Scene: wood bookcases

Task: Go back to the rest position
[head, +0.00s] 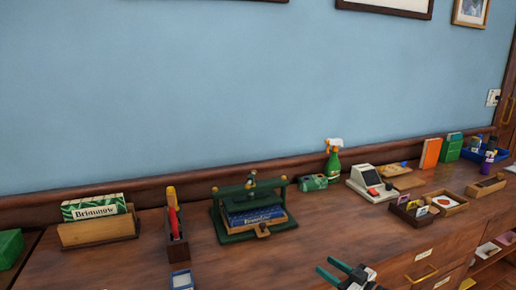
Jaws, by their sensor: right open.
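My right gripper (326,265) shows at the bottom edge, right of centre. Its two teal fingers point up and to the left and are spread apart, with nothing between them. It is in front of the wooden counter (315,230) and apart from the things standing on it. The rest of the right arm is cut off by the frame. My left gripper is not in the picture.
On the counter are a green press (240,238), a holder with red-handled tools (178,246), a spray bottle (333,165), a white machine (370,185) and small card trays (412,215). A green-and-white box (93,206) stands left. Bare counter lies between press and trays.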

